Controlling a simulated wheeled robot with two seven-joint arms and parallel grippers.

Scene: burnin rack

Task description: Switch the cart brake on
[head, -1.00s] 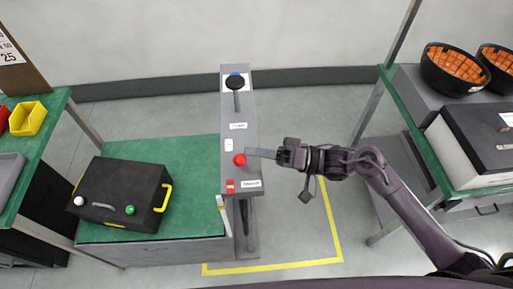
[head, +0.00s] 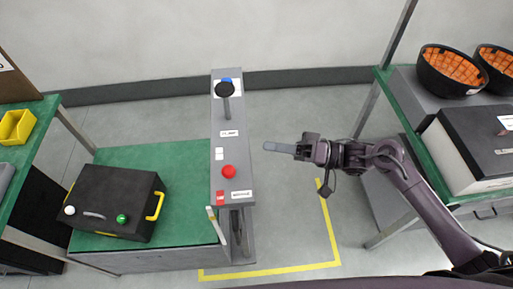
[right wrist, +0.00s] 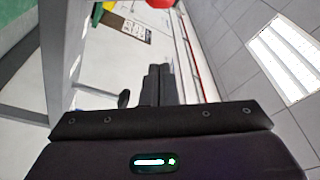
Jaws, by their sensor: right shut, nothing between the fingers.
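The cart has a green top (head: 178,158) and a narrow grey panel (head: 230,150) standing along its right side. On the panel are a lever with a black round knob (head: 225,89) near the far end and a red round knob (head: 228,171) near the front. Small labels there are too small to read, so I cannot tell which control is the brake. My right gripper (head: 268,146) is shut and empty, to the right of the panel and apart from the red knob. In the right wrist view its dark fingers (right wrist: 158,85) lie together. My left gripper is out of view.
A black case (head: 115,200) with a yellow handle lies on the cart. A table with a yellow bin (head: 16,126) is at left. At right a green bench holds black bowls (head: 450,70) and a box (head: 470,150). Yellow tape (head: 330,225) marks the clear floor.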

